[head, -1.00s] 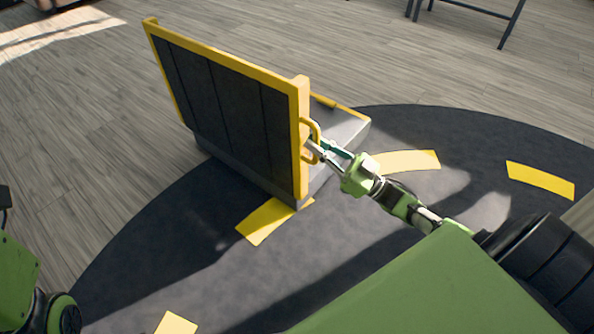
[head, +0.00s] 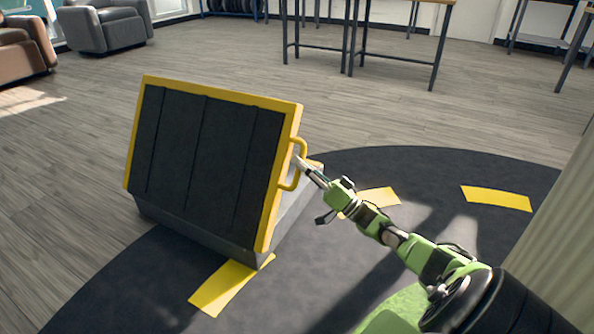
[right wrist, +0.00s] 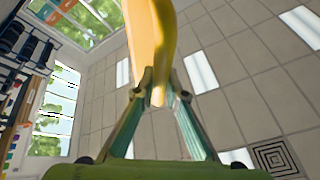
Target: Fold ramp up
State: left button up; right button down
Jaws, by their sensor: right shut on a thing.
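The ramp (head: 215,150) is a dark grey panel with a yellow frame, standing steeply tilted on its grey base (head: 205,238). A yellow handle (head: 305,163) sticks out from its right edge. My right gripper (head: 300,162) reaches in from the lower right and is shut on the handle. The right wrist view shows the yellow handle (right wrist: 157,45) running up from between my right fingertips (right wrist: 158,92). My left gripper is not in view.
The ramp stands at the edge of a round dark mat (head: 400,170) with yellow dashes (head: 230,288). Tables (head: 400,30) and armchairs (head: 105,25) stand far back. A pale ribbed surface (head: 555,230) rises at right. Wooden floor around the ramp is clear.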

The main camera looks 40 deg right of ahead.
jog(key=shift+a+f, duration=0.1)
jog(key=shift+f, duration=0.15)
jog(key=c, duration=2.1)
grip_release()
jog(key=shift+o, duration=0.4)
jog(key=shift+r, duration=0.1)
jog(key=v, duration=1.2)
